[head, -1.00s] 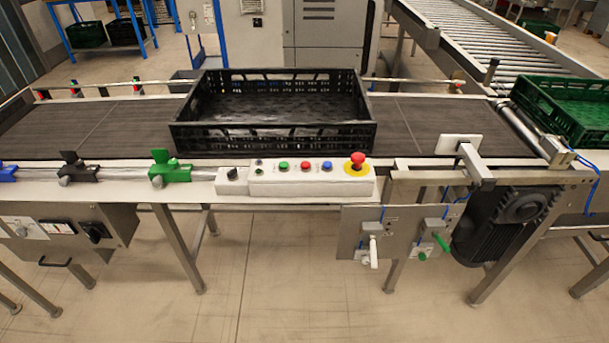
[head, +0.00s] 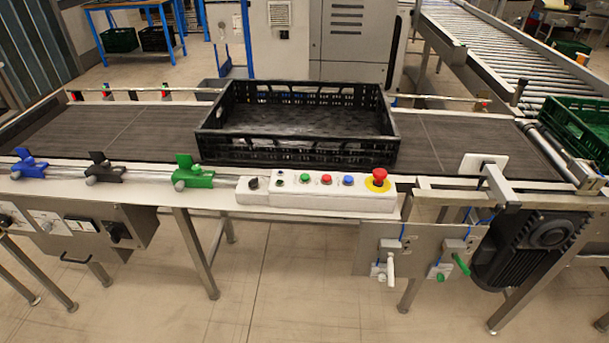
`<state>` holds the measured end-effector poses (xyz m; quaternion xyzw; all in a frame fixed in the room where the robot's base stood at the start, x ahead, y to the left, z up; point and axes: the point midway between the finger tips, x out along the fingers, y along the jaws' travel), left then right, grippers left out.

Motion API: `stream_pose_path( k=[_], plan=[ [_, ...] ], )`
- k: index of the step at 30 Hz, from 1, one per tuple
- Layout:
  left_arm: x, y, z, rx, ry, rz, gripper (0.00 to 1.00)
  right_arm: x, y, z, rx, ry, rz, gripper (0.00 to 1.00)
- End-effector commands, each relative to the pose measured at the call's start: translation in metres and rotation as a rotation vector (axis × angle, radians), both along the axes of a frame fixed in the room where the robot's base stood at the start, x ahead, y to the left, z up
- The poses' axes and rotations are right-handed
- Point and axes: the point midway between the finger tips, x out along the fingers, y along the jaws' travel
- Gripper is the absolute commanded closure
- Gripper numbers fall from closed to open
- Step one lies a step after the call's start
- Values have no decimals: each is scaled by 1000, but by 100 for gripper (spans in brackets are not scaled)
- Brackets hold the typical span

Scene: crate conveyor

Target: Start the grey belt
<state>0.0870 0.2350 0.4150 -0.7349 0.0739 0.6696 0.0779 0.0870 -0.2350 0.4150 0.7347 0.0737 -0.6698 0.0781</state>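The grey belt (head: 70,134) runs across the picture, with an empty black crate (head: 296,155) standing on it near the middle. A white control box (head: 332,201) sits on the belt's front rail. No gripper shows in this view.
Blue, black and green clamps (head: 194,173) line the front rail at left. Two valve handles, white (head: 391,266) and green (head: 461,263), hang below at right, beside a dark motor (head: 532,250). A green crate (head: 580,125) stands at the right end. The floor in front is clear.

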Motion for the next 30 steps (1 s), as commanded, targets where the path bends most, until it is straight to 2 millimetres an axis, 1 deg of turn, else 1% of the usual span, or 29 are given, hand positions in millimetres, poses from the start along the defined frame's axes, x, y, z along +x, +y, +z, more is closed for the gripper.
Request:
stream_pose_path(
  k=[1, 2, 17, 30],
  plan=[
    [0, 0, 0, 0, 0, 0, 64, 0, 0, 0, 0, 0, 0, 100],
    [0, 0, 0, 0, 0, 0, 66, 0, 0, 0, 0, 0, 0, 100],
    [0, 0, 0, 0, 1, 0, 100, 0, 0, 0, 0, 0, 0, 100],
    [0, 0, 0, 0, 1, 0, 100, 0, 0, 0, 0, 1, 0, 100]
  ],
)
